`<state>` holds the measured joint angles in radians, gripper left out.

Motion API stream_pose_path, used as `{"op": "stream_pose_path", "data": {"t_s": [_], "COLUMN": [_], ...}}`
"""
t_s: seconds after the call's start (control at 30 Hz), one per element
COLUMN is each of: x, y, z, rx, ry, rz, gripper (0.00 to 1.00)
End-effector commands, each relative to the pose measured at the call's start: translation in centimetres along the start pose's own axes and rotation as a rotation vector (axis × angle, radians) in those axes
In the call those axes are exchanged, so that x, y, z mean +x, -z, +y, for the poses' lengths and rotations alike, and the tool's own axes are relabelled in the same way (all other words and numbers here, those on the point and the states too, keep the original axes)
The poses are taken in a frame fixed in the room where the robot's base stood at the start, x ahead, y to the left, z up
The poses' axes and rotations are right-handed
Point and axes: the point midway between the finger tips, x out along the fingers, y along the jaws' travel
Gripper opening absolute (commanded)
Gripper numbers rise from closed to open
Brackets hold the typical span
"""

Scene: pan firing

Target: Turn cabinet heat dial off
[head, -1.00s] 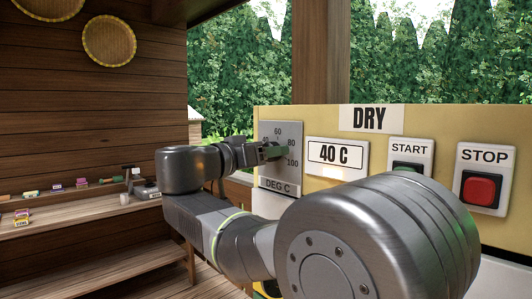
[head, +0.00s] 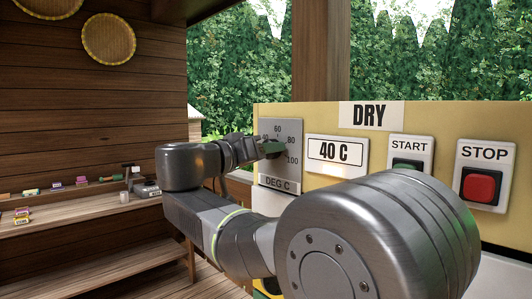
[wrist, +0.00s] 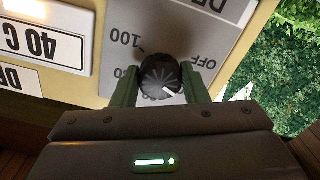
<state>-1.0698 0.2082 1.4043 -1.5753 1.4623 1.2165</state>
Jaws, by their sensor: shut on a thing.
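The heat dial (wrist: 160,72) is a round black ribbed knob with a white pointer mark, on a grey scale plate (wrist: 133,20) marked DEG C. In the wrist view the scale appears turned over, with 100 at upper left and OFF at right. The pointer aims to the lower right, away from the OFF mark. My gripper (wrist: 161,88) is shut on the dial, one green finger on each side. In the head view my gripper (head: 268,147) is at the plate (head: 283,184) and hides much of the dial and the low end of the scale.
Right of the plate on the yellow cabinet are a 40 C display (head: 336,152), a green START button (head: 407,164) and a red STOP button (head: 480,187). A wooden shelf (head: 90,218) with small items stands at left. A wooden post (head: 321,50) rises behind the cabinet.

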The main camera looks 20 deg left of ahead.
Motion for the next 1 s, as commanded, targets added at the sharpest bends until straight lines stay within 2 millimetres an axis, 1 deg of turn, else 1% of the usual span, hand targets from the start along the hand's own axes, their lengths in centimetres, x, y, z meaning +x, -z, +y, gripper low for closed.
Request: {"op": "stream_pose_path", "data": {"t_s": [0.7, 1.0], "x": [0.0, 0.0], "y": [0.23, 0.24], "z": [0.23, 0.24], "rx": [-0.643, -0.833], "ry": [0.0, 0.0], "rz": [0.0, 0.0], "gripper": [0.18, 0.18]}}
